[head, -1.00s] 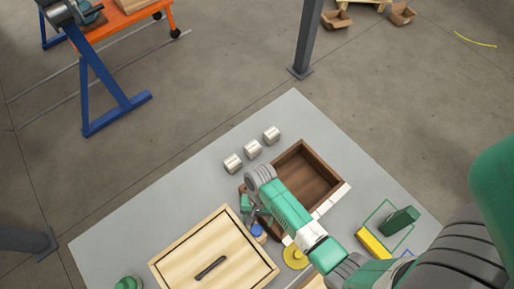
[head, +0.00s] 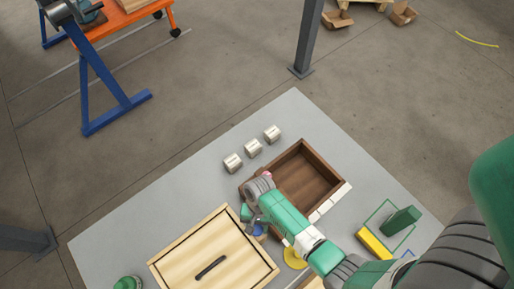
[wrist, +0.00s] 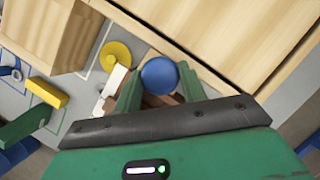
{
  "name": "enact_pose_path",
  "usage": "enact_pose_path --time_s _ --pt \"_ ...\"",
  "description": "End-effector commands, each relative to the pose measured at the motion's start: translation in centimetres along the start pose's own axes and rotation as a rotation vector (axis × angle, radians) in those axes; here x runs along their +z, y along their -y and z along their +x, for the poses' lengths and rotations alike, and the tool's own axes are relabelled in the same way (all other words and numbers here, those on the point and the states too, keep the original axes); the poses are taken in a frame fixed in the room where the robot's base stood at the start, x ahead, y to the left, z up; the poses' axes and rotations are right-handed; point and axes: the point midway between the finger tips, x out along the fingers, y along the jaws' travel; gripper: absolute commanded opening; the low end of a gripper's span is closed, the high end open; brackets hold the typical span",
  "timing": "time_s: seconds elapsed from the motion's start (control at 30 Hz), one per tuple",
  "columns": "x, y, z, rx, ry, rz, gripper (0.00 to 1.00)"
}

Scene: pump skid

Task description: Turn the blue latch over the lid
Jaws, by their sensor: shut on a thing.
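The blue latch shows in the wrist view as a round blue knob (wrist: 159,76) beside the edge of the pale wooden lid (wrist: 225,40). My gripper (wrist: 158,84) has its green fingers on both sides of the knob and is shut on it. In the head view the lid (head: 190,258), with a dark bar handle (head: 210,267), lies on the grey table. A small part of the blue latch (head: 259,230) shows at the lid's right corner, below my gripper (head: 250,216). The latch's arm is hidden, so I cannot tell how it points.
An open dark wooden tray (head: 306,180) stands right of my gripper. Several metal blocks (head: 253,147) stand behind. A yellow disc (head: 294,258), a yellow block (head: 373,243) and a green block (head: 401,220) lie to the right.

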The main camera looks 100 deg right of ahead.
Motion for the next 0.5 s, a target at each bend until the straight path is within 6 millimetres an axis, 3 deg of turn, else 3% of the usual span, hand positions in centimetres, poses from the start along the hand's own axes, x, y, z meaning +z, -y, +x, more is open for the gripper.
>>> enact_pose_path --time_s 0.27,0.5 --pt "0.11 0.09 -0.17 0.038 0.000 -0.088 0.18" --pt "0.18 0.27 -0.24 0.114 0.001 -0.272 0.18"
